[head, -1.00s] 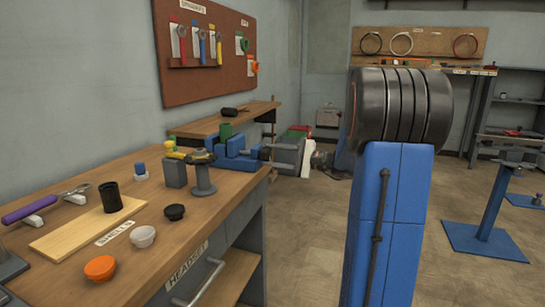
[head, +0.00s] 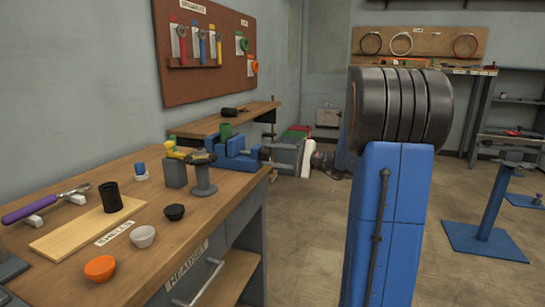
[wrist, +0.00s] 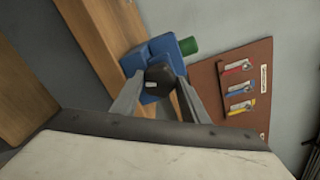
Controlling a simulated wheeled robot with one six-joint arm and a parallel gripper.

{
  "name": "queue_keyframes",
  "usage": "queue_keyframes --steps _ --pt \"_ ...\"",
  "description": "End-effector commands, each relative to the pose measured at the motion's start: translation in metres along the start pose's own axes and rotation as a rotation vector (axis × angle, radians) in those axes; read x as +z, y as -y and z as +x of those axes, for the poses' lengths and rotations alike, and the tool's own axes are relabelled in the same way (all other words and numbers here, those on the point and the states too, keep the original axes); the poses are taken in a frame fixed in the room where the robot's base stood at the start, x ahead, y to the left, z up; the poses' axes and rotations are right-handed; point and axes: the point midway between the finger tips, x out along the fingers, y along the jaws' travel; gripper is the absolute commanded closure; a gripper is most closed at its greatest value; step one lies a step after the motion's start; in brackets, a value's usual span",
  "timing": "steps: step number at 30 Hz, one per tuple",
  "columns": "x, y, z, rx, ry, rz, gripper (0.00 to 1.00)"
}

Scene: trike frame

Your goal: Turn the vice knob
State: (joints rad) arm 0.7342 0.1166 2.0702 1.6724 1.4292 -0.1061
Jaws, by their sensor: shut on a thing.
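The blue vice (head: 236,155) sits on the workbench at its far right end; in the wrist view its blue body (wrist: 158,52) lies behind my fingertips. A dark round knob (wrist: 159,76) with a small pale mark is on the near side of the vice. My gripper (wrist: 158,82) is shut on this knob, one finger on each side. In the head view my gripper (head: 264,154) reaches the vice from the right.
A green cylinder (wrist: 189,46) stands by the vice. A grey block (head: 175,173) and a spool-shaped stand (head: 203,177) are just in front of it. Cups and a board (head: 90,226) lie nearer on the bench. A tool board (head: 207,50) hangs on the wall.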

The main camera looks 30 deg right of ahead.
Motion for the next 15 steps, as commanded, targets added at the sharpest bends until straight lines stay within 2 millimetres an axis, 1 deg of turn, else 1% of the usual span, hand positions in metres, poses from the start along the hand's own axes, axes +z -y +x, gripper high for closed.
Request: queue_keyframes --steps 2,3,4,5,15 --pt "-0.001 -0.002 -0.0002 0.003 -0.001 0.003 0.82" --pt "-0.001 -0.002 -0.0002 0.003 -0.001 0.003 0.5" --pt "-0.0009 -0.0019 -0.0002 0.003 -0.001 0.003 0.43" --pt "-0.0009 -0.0018 -0.0002 0.003 -0.001 0.002 0.41" --pt "-0.0005 -0.0005 -0.0024 0.001 -0.001 0.001 0.41"
